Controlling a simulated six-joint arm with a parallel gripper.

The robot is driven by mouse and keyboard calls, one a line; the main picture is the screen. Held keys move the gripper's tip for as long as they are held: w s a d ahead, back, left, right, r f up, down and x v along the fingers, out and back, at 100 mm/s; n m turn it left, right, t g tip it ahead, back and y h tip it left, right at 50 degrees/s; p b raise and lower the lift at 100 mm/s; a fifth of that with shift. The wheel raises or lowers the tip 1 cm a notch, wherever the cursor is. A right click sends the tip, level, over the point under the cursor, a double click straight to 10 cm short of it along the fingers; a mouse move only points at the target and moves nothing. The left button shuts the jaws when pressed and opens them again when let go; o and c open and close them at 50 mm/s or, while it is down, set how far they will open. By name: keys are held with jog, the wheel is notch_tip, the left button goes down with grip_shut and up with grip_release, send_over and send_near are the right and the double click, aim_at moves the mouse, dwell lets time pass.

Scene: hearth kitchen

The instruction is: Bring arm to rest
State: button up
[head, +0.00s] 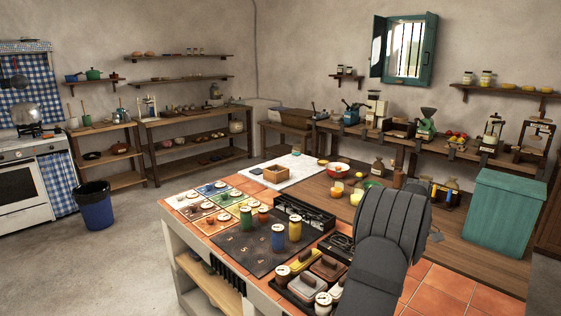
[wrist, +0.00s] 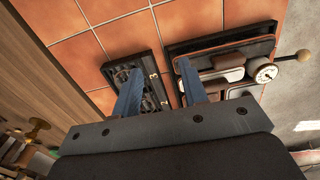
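My gripper (wrist: 160,70) shows in the wrist view with two blue fingers spread apart and nothing between them. It is above the orange tiled worktop (wrist: 75,65). An open black case (wrist: 154,66) lies below the left finger, and a dark tray (wrist: 222,45) holding rounded brown and grey pieces lies below and right of the right finger. In the head view my dark grey arm rises at the right front of the worktop. The gripper's fingers do not show there; the arm seems to hide them.
A dark mat (head: 240,252) bears several cans near the worktop's front left. A marble slab (head: 300,168) with a wooden box (head: 278,174) lies behind. A green chest (head: 502,215) stands on the right. A blue bin (head: 95,206) stands on open floor at left.

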jog(key=s+d, duration=0.4)
jog(key=d, duration=0.4)
jog(key=s+d, duration=0.4)
jog(key=d, duration=0.3)
jog(key=w+a+f, duration=0.3)
jog(key=w+f, duration=0.2)
jog(key=w, duration=0.2)
jog(key=shift+w, duration=0.25)
jog(key=shift+s+d, duration=0.1)
jog(key=s+d+r, duration=0.3)
jog(key=s+r, duration=0.1)
jog(key=s, duration=0.3)
jog(key=w+a, duration=0.5)
jog(key=a, duration=0.5)
jog(key=shift+w+r, duration=0.2)
jog(key=shift+r, duration=0.25)
jog(key=shift+d, duration=0.15)
